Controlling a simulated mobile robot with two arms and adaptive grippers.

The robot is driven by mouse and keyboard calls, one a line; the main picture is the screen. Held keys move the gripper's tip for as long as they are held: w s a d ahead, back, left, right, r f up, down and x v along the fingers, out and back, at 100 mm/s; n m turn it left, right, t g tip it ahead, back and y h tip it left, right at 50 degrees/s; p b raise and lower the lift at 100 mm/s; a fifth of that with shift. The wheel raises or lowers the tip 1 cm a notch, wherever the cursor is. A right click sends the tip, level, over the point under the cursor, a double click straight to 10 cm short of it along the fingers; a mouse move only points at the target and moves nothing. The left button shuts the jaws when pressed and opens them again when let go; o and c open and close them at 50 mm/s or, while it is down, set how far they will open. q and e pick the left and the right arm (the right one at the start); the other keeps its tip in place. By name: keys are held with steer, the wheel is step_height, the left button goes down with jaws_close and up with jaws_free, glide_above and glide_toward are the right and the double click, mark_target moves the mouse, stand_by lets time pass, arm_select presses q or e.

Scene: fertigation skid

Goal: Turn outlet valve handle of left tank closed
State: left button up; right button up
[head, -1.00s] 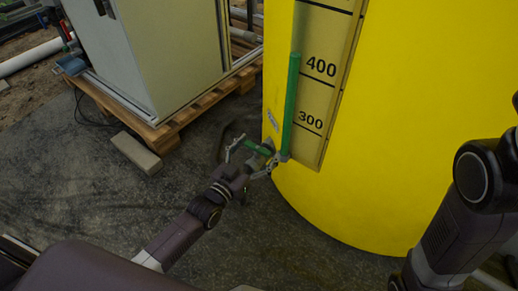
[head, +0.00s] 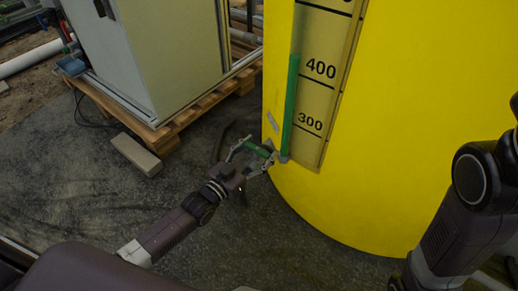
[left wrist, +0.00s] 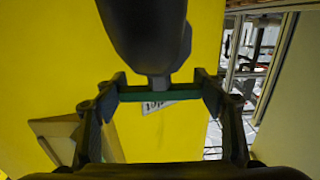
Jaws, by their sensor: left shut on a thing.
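The yellow tank (head: 400,150) fills the right half of the head view. Its outlet valve has a green handle (head: 258,149) low on the tank's left side. In the left wrist view the handle (left wrist: 158,95) is a straight green bar lying level across the picture, below the dark valve body (left wrist: 145,35). My left gripper (head: 254,156) is shut on the handle, one finger near each end of the bar. My right arm stands at the right edge of the head view; its gripper is out of frame.
A grey cabinet (head: 160,50) stands on a wooden pallet (head: 190,112) to the left of the tank. A loose block (head: 136,154) lies on the dark floor in front of it. A level scale (head: 318,90) with a green bar runs up the tank.

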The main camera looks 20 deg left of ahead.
arm_select(q)
steer(key=o, duration=1.2)
steer(key=v, duration=1.2)
